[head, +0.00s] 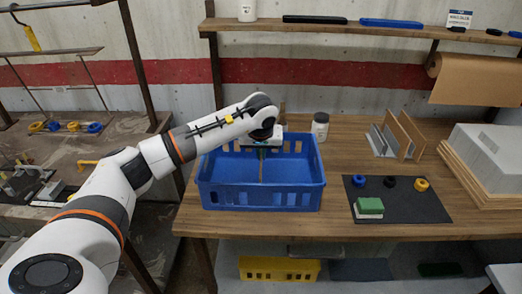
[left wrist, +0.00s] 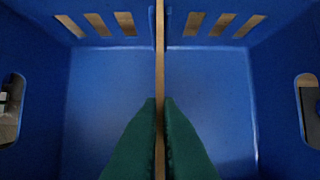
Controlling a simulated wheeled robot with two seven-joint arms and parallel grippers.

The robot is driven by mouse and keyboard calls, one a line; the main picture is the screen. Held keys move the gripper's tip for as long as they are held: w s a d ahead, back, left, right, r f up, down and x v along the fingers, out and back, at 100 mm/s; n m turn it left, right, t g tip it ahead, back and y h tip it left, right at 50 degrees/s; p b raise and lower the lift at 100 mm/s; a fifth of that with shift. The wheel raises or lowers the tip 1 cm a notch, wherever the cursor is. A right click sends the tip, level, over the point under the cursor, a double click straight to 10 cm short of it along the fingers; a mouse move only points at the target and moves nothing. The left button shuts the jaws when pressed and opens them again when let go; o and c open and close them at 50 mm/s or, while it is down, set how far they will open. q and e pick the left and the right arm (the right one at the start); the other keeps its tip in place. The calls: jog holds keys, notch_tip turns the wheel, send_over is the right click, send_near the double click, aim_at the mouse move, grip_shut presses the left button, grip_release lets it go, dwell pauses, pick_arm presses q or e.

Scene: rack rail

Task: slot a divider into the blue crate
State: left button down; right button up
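The blue crate (head: 258,198) stands on the wooden table, open at the top. My left gripper (head: 262,154) points down into the crate near its middle. Its green fingertips (left wrist: 160,110) are shut on a thin brown divider (left wrist: 160,70), which also shows edge-on below the gripper in the head view (head: 262,173). In the left wrist view the divider stands upright, and its far end lies between two blue ribs on the crate wall (left wrist: 100,25). The divider's lower edge is hidden, so I cannot tell whether it touches the floor. My right gripper is not in view.
A rack with several upright panels (head: 402,135) stands right of the crate. A dark mat (head: 405,212) carries tape rolls and a green-and-white block (head: 369,207). A dark-lidded jar (head: 320,127) stands by the crate's back right corner. A shelf (head: 350,27) runs above.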

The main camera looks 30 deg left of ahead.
pick_arm(q)
jog(key=shift+f+b, duration=0.4)
jog(key=shift+f, duration=0.4)
jog(key=c, duration=1.5)
grip_release()
jog(key=shift+c, duration=0.2)
jog(key=shift+r, duration=0.1)
